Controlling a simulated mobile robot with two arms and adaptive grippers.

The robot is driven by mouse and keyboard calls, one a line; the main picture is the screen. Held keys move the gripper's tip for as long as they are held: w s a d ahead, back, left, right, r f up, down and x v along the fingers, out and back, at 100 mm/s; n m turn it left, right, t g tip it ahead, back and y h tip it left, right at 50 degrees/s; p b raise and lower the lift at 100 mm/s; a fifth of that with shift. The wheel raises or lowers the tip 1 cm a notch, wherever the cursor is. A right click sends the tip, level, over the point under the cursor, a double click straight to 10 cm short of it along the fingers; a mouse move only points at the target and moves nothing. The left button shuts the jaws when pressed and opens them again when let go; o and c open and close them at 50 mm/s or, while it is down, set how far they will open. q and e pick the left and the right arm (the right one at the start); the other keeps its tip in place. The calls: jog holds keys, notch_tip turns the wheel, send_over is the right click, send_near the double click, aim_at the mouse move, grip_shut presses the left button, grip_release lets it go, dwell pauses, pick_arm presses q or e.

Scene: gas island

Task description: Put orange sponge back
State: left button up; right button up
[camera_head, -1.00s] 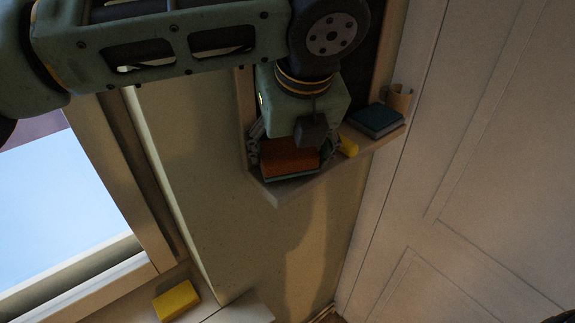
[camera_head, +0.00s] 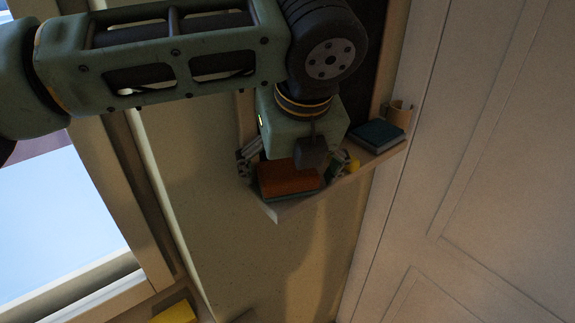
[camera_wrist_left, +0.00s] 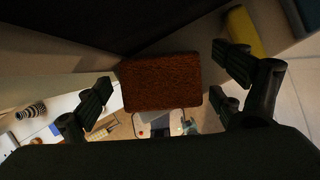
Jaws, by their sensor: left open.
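The orange sponge (camera_head: 287,179) lies on the small wall shelf (camera_head: 292,208), on top of a dark greenish flat piece at the shelf's left end. In the left wrist view the sponge (camera_wrist_left: 160,81) sits between the spread fingers, with a gap on both sides. My left gripper (camera_head: 291,170) is open around the sponge, its fingers at the sponge's left and right. It also shows in the left wrist view (camera_wrist_left: 160,92). My right gripper is not in view.
A white door (camera_head: 480,180) stands at right. A yellow sponge (camera_head: 174,314) lies low, near the window.

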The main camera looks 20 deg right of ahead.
pick_arm(q)
jog(key=shift+s+r, duration=0.15)
jog(key=shift+r, duration=0.35)
jog(key=b+v, duration=0.2)
jog(key=v, duration=0.9)
jog(key=shift+s, duration=0.1)
